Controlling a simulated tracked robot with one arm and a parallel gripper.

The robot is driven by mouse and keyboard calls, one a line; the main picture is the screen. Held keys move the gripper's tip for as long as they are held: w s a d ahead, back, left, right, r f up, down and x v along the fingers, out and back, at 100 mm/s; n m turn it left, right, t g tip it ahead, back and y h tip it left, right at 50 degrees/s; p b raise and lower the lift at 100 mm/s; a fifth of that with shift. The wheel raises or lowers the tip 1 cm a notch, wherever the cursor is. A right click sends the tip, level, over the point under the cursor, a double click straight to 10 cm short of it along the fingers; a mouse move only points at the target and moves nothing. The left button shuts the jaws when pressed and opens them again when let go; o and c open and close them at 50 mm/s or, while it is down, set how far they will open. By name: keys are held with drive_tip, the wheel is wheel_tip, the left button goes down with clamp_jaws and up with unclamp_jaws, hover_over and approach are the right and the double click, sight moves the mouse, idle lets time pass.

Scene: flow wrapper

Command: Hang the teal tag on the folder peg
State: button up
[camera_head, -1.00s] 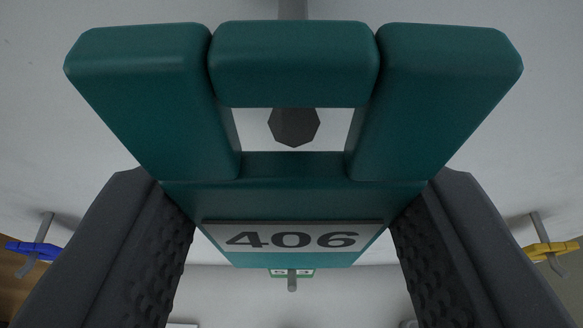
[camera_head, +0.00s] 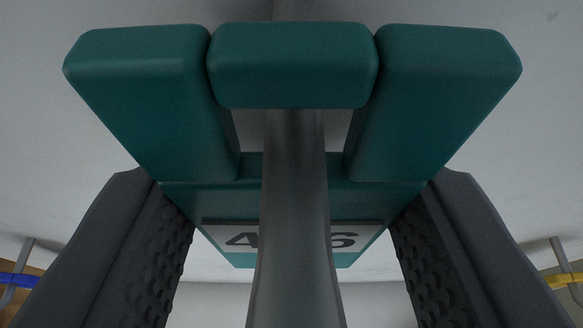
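The teal tag (camera_head: 150,95) fills the middle of the view, with a rectangular opening in its upper part and a numbered white label (camera_head: 225,236) below. My gripper (camera_head: 292,245) is shut on the tag, one dark textured finger on each side of its lower part. A grey metal peg (camera_head: 293,200) passes through the tag's opening. It runs toward the camera in front of the label and hides the middle digit. The peg's tip is out of frame at the bottom. Its root behind the tag's top bar is mostly hidden.
A pale wall (camera_head: 505,140) lies behind the tag. A blue tag (camera_head: 16,280) on a peg shows at the left edge, and a yellow tag (camera_head: 565,280) on a peg at the right edge. Both are clear of my fingers.

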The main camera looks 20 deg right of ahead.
idle(0.4)
drive_tip(key=o, duration=1)
drive_tip(key=shift+o, duration=0.2)
drive_tip(key=b+v, duration=0.3)
drive_tip(key=v, duration=1.1)
drive_tip(key=s+a+r+n+t+y+b, duration=0.1)
drive_tip(key=s+a+r+y+b, duration=0.1)
drive_tip(key=s+a+r+b, duration=0.3)
drive_tip(key=s+a+r+n+t+y+b, duration=0.1)
drive_tip(key=s+a+r+n+b, duration=0.1)
drive_tip(key=s+a+r+b, duration=0.4)
drive_tip(key=a+r+b, duration=0.1)
drive_tip(key=a+r, duration=0.3)
drive_tip(key=a, duration=0.2)
drive_tip(key=shift+s+y, duration=0.2)
drive_tip(key=shift+y, duration=0.2)
drive_tip(key=shift+a, duration=0.1)
